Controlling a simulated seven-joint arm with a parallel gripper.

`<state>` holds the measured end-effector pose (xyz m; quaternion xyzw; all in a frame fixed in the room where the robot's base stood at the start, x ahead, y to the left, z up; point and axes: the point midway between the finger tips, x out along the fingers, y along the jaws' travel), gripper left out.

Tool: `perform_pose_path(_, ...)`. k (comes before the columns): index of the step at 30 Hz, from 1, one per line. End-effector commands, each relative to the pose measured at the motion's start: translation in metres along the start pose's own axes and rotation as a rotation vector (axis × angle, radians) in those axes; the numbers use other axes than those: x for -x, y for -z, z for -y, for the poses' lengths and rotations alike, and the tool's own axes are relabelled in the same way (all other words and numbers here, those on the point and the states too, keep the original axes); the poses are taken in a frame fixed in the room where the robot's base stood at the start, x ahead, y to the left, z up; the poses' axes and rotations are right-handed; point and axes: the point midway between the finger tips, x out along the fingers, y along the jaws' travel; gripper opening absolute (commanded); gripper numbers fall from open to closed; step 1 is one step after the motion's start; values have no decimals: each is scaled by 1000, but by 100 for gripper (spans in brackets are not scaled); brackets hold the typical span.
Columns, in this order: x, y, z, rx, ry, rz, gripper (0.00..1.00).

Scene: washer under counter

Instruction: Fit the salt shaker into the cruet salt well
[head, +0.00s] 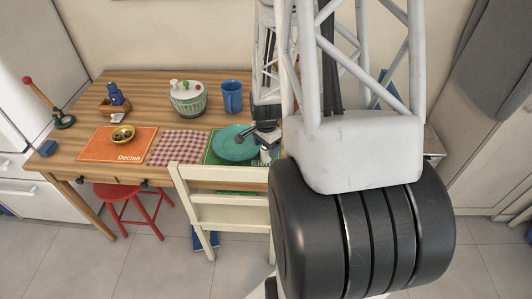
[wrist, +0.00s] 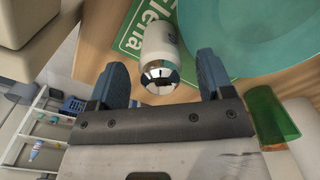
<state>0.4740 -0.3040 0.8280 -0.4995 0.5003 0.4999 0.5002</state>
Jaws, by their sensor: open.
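The salt shaker (wrist: 158,52) is white with a shiny chrome top. In the wrist view it is between the two blue fingertips of my gripper (wrist: 163,80), with gaps at both sides. In the head view, my gripper (head: 264,138) is at the right part of the table, over the shaker (head: 266,155) beside the teal plate. My gripper is open and holds nothing. A small wooden holder (head: 116,108) with a dark blue item in it stands at the table's back left and looks like the cruet. Its wells are too small to make out.
A teal plate (head: 234,143) lies on the green Elena placemat (head: 213,155). A cream chair (head: 222,178) stands at the front edge.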

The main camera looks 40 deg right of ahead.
Motion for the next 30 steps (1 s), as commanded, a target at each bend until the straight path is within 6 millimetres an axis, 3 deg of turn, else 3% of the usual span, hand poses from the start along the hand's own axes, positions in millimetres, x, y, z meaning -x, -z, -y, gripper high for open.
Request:
perform_pose_path(18,-2,0,0,0,1,0,74)
perform_pose_path(30,-2,0,0,0,1,0,14)
